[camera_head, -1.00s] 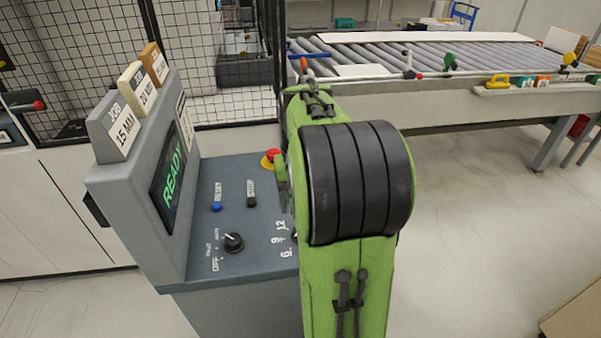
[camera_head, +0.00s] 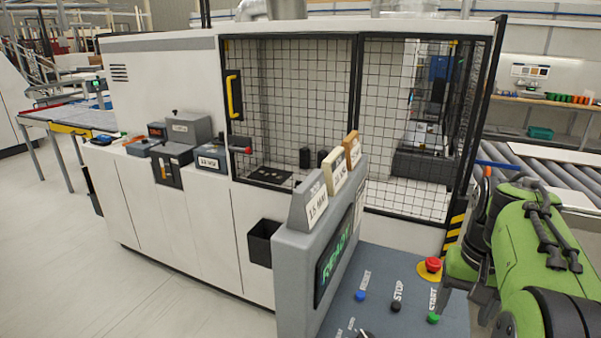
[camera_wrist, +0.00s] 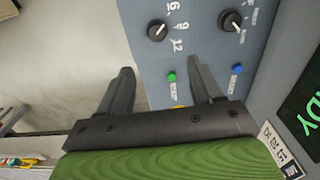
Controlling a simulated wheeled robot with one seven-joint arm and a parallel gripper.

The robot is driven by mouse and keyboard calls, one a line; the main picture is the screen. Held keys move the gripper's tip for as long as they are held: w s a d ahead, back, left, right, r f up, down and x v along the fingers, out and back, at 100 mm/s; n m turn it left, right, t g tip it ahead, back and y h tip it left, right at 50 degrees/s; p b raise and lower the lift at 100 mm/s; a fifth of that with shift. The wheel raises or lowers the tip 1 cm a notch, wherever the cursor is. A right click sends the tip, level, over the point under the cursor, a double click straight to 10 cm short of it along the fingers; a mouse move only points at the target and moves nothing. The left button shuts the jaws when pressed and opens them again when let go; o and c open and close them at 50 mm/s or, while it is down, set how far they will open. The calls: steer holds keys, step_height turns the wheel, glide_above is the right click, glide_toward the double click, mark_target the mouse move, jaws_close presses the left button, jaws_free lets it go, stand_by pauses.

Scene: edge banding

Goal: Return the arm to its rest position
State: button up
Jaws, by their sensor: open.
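My green arm (camera_head: 535,235) stands at the right edge of the head view, beside the control console (camera_head: 405,275). The gripper's fingertips cannot be made out there. In the wrist view my gripper (camera_wrist: 160,72) has its two dark fingers spread apart with nothing between them. The console panel (camera_wrist: 210,50) lies behind the fingers, with the green START button (camera_wrist: 171,77) just left of the right finger. The blue RESET button (camera_wrist: 238,69) is right of that finger. No contact with the panel is visible.
The console screen (camera_head: 333,262) shows green text reading READY. A red emergency button (camera_head: 431,265) sits on the panel's far edge. A white machine with a mesh guard (camera_head: 290,110) stands behind. A roller conveyor (camera_head: 505,165) is at the right. Open floor (camera_head: 175,295) lies at left.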

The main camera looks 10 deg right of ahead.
steer(key=s+a+f+n+t, duration=0.1)
steer(key=s+a+n+t, duration=0.1)
steer(key=s+a, duration=0.3)
steer(key=s+a+f+n+t, duration=0.1)
steer(key=s+a+n+t, duration=0.2)
steer(key=a, duration=1.1)
steer(key=s+n, duration=0.1)
steer(key=s, duration=0.2)
steer(key=shift+s+n, duration=0.15)
steer(key=shift+n, duration=0.15)
steer(key=shift+f, duration=0.1)
steer(key=shift+c, duration=0.4)
